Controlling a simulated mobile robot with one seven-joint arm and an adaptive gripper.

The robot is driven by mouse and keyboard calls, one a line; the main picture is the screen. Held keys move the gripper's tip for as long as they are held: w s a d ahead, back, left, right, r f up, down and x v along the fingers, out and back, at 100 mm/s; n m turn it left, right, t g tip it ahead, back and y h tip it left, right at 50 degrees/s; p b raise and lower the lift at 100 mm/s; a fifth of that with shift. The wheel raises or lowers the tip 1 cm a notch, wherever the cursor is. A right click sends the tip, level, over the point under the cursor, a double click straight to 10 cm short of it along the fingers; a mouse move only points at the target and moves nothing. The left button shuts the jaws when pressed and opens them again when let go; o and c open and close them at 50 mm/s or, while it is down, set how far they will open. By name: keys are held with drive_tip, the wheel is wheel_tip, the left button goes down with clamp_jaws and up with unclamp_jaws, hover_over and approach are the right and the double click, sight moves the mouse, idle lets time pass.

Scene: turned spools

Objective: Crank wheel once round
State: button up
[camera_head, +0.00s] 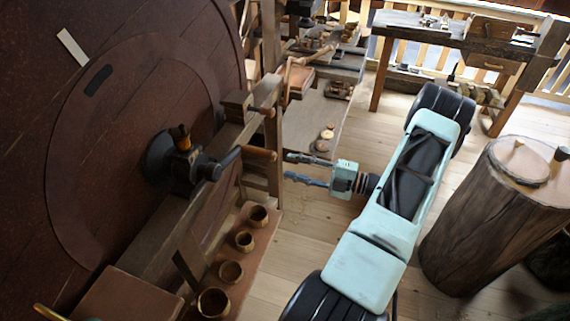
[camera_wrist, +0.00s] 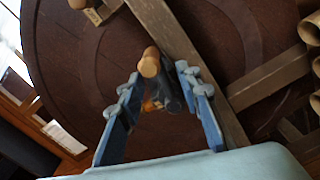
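A big dark brown wheel (camera_head: 130,115) fills the left of the head view. It has a pale mark near its rim and a dark oblong patch. A dark metal hub with a crank (camera_head: 205,167) sits in front of the wheel. The crank's wooden handle (camera_head: 258,154) points right, towards my gripper (camera_head: 289,166). My gripper is open and empty, its fingertips a little short of the handle's end. In the wrist view the handle (camera_wrist: 150,64) shows end-on in line with the gap between the two blue fingers (camera_wrist: 160,82); the wheel (camera_wrist: 90,60) is behind.
A wooden beam frame (camera_head: 165,235) crosses in front of the wheel. Several brass cups (camera_head: 230,271) stand on a shelf below the crank. A tree-stump block (camera_head: 490,215) stands right of my arm, and a workbench (camera_head: 450,35) is behind. Open floor (camera_head: 320,225) lies below my gripper.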

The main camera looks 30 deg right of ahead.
drive_tip(key=shift+s+d, duration=0.15)
drive_tip(key=shift+s, duration=0.05)
drive_tip(key=m+b, duration=0.9)
drive_tip(key=m, duration=0.2)
drive_tip(key=r+m+b, duration=0.1)
drive_tip(key=m+b, duration=0.7)
drive_tip(key=m, duration=0.4)
drive_tip(key=d+m+b, duration=0.1)
drive_tip(key=m+b, duration=0.8)
drive_tip(key=m, duration=0.2)
drive_tip(key=shift+s+r+m+b, duration=0.2)
drive_tip(key=shift+r+m+b, duration=0.15)
drive_tip(key=shift+m, duration=0.05)
